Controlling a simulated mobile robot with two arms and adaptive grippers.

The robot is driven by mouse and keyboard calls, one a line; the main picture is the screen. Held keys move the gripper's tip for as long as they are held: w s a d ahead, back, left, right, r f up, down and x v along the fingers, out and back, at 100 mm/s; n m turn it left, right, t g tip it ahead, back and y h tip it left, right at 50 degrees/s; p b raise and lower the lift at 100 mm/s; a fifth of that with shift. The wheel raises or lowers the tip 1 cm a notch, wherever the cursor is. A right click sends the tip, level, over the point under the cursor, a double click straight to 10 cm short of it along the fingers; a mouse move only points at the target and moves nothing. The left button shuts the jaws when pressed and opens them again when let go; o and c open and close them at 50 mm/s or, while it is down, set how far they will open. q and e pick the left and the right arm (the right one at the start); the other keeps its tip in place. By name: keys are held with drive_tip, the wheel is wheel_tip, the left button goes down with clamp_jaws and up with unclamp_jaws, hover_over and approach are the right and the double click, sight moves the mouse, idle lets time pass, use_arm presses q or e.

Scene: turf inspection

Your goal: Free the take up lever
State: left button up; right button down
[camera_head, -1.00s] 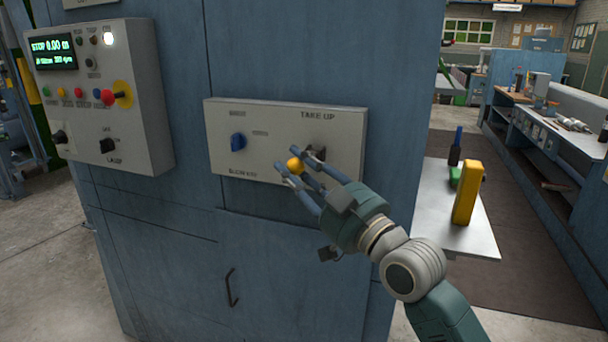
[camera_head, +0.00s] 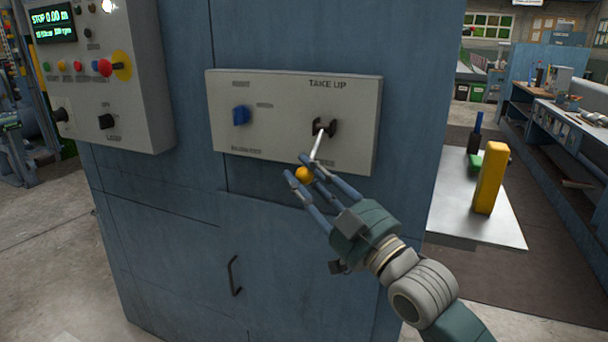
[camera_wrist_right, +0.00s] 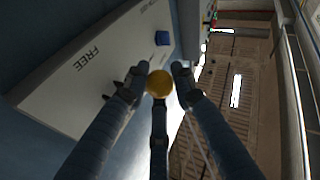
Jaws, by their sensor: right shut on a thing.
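The take up lever (camera_head: 318,145) is a thin metal rod that comes out of a dark pivot on the grey panel (camera_head: 270,94), under the words TAKE UP. It slopes down and slightly left to a yellow ball knob (camera_head: 304,175). My right gripper (camera_head: 301,171) is shut on the knob, its fingers on either side of it, below the pivot. In the right wrist view the knob (camera_wrist_right: 159,84) sits between the fingertips, with the word FREE on the panel to the left. My left gripper is not in view.
A blue knob (camera_head: 240,115) is on the same panel, left of the lever. A control box (camera_head: 100,85) with a red stop button is at the left.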

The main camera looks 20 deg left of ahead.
drive_tip(key=shift+w+f, duration=0.3)
drive_tip(key=shift+f, duration=0.35)
drive_tip(key=c, duration=1.4)
unclamp_jaws()
drive_tip(key=shift+w+r, duration=0.1)
drive_tip(key=shift+c, duration=0.2)
drive_tip(key=shift+s+d, duration=0.2)
drive_tip(key=v, duration=1.1)
drive_tip(key=shift+d, duration=0.3)
